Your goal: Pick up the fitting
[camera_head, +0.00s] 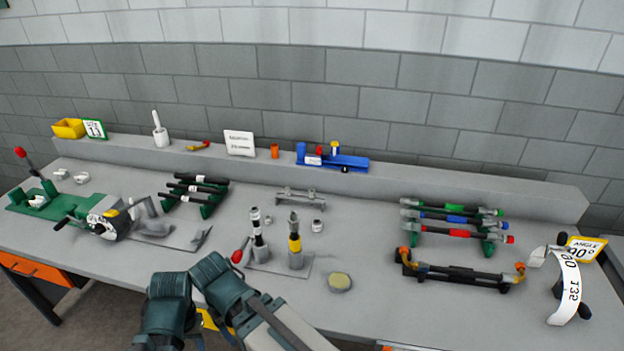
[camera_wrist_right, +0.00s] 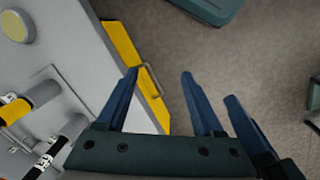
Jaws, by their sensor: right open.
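Small pale grey fittings lie loose on the bench. One fitting (camera_head: 318,226) is right of the upright tools at the middle, and others (camera_head: 82,177) lie at the far left; I cannot tell which one the task means. My right gripper (camera_wrist_right: 160,73) is open and empty, above the floor beside the bench's front edge, apart from every fitting. In the head view its fingers are hidden behind its own dark teal housing. Another dark teal housing, likely my left wrist (camera_head: 170,302), is beside it; its jaws cannot be made out.
Two upright tools with black and yellow bands (camera_head: 295,243) stand on a plate just beyond my right arm. A round pale disc (camera_head: 339,282) lies right of them. Racks of crimper bars (camera_head: 455,224) stand at right and left. A yellow drawer (camera_wrist_right: 125,55) shows below the bench edge.

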